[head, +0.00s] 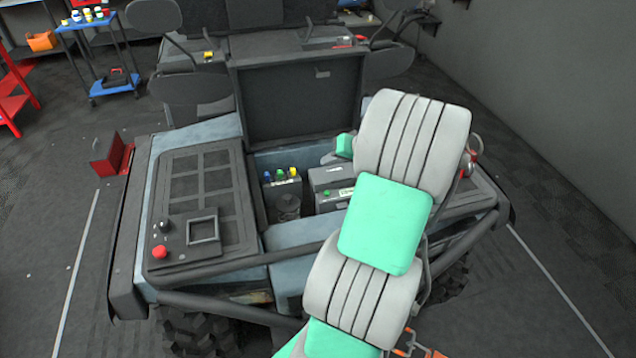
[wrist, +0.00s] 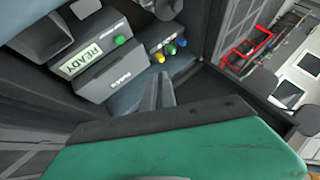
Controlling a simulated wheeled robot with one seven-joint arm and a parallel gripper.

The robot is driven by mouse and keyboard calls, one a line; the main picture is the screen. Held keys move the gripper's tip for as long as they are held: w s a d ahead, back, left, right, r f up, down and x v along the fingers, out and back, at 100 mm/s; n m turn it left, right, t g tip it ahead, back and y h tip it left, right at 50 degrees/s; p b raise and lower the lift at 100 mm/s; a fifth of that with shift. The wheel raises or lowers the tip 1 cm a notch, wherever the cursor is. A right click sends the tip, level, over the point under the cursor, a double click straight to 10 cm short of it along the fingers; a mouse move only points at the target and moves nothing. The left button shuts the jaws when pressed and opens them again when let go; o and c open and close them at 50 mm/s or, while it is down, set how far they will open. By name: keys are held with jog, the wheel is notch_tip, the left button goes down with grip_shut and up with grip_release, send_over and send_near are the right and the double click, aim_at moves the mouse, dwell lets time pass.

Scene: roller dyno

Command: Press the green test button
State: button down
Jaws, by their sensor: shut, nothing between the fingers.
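In the wrist view the green test button (wrist: 119,40) sits on a grey box, beside a pale display (wrist: 81,60) reading READY. My gripper (wrist: 166,82) is shut and empty in the wrist view. Its fingertips are below and to the right of the button in that picture, apart from it.
A raised dark lid (head: 302,98) stands behind the bay. A red knob (head: 159,252) is on the left panel.

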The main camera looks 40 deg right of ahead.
aim_at(327, 193)
notch_tip(327, 193, down, 9)
jog(key=b, duration=0.6)
jog(key=shift+s+r, duration=0.1)
jog(key=shift+r, duration=0.05)
dwell(1.8)
jog(key=shift+f+b, duration=0.45)
jog(key=shift+b, duration=0.05)
jog(key=shift+f+b, duration=0.35)
jog(key=shift+f, duration=0.2)
dwell(0.4)
jog(key=shift+r, duration=0.15)
jog(key=shift+r+p, duration=0.7)
jog(key=shift+r, duration=0.1)
